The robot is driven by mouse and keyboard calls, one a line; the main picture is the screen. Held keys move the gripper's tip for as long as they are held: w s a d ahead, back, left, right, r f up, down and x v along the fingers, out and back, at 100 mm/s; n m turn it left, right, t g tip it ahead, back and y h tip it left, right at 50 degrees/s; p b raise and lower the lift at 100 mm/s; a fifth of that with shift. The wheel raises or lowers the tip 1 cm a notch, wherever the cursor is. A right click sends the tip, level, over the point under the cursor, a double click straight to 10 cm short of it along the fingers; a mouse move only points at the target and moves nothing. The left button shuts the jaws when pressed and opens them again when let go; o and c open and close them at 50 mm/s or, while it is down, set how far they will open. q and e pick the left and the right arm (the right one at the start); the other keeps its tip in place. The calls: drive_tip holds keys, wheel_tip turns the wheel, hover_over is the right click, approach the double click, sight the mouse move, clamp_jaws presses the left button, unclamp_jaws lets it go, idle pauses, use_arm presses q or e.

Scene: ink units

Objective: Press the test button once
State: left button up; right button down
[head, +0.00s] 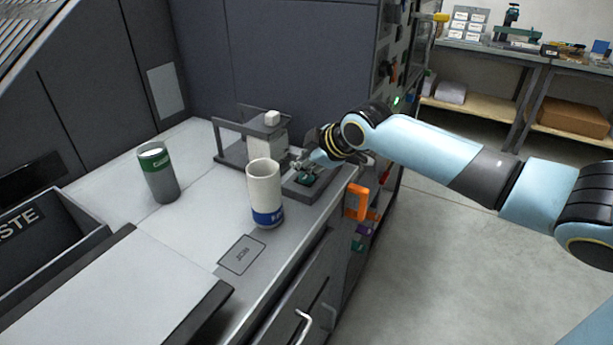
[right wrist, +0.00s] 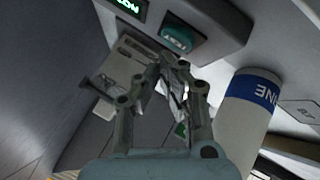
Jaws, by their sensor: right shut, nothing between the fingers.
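The test button (right wrist: 179,39) is a teal cap with lettering on a grey housing. In the head view the teal button (head: 307,180) shows on a low grey box at the counter's right edge, partly hidden by my gripper. My right gripper (head: 297,167) is over that box, close to the button. In the right wrist view its fingertips (right wrist: 172,65) are together and empty, just below the button in the picture. I cannot tell whether they touch it. A green lit display (right wrist: 130,6) is beside the button. My left gripper is not in view.
A white canister with a blue band (head: 265,195) stands close left of the button box. A green-banded canister (head: 158,172) stands farther left. A grey frame (head: 238,158) with a white block is behind. An orange handle (head: 358,202) juts from the counter's side.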

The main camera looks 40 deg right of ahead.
sight(304, 178)
drive_tip(key=shift+f, duration=0.15)
drive_tip(key=shift+f, duration=0.25)
drive_tip(key=shift+f+b, duration=0.5)
drive_tip(key=shift+f, duration=0.05)
idle(1.0)
drive_tip(key=shift+r, duration=0.1)
drive_tip(key=shift+r+p, duration=0.8)
drive_tip(key=shift+p, duration=0.15)
wheel_tip(304, 178, up, 5)
drive_tip(key=p, duration=0.5)
drive_tip(key=shift+r, duration=0.1)
idle(0.4)
